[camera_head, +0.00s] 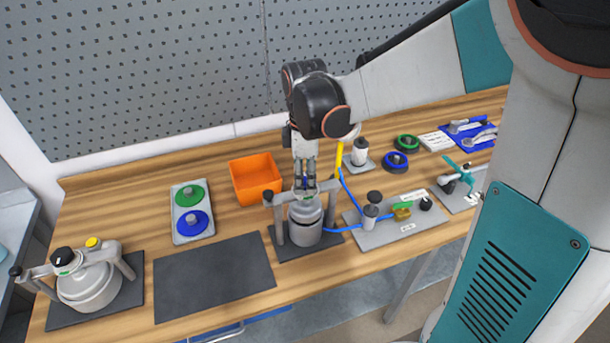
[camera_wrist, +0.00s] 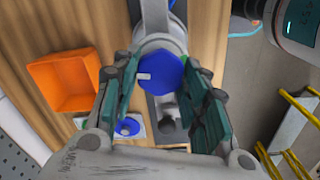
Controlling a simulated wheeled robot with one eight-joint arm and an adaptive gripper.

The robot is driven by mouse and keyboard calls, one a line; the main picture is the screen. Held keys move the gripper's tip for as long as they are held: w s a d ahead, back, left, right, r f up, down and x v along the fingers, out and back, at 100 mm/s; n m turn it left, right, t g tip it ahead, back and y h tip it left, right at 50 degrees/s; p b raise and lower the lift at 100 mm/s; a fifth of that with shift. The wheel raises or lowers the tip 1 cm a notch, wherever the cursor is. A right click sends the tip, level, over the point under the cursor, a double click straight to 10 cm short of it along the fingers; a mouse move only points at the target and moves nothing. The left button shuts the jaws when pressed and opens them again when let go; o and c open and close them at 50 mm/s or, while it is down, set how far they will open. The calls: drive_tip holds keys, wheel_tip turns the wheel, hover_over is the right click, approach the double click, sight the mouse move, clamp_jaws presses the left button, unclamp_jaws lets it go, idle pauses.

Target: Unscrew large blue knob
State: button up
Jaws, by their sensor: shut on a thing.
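The large blue knob (camera_wrist: 161,73) is a faceted blue cap with a small white mark, in the wrist view. It sits on top of the middle drum agitator (camera_head: 304,224), a grey vessel with a clamp bar and posts on a dark mat. My gripper (camera_head: 305,184) points straight down over this vessel. Its two green-padded fingers stand on either side of the knob and are shut on it. In the head view the fingers mostly hide the knob, with only a little blue showing. I cannot tell whether the knob has turned.
An orange bin (camera_head: 255,180) stands behind and left of the vessel. A tray (camera_head: 178,213) holds green and blue discs. A second drum agitator (camera_head: 88,283) is far left. An empty dark mat (camera_head: 213,277) lies between. A blue hose (camera_head: 348,187) and fixture plates crowd the right.

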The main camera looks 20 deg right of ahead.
sight(305, 180)
drive_tip(key=shift+f, duration=0.1)
drive_tip(key=o, duration=1.1)
drive_tip(key=shift+c, duration=0.2)
wheel_tip(305, 180, up, 12)
drive_tip(key=shift+s, duration=0.1)
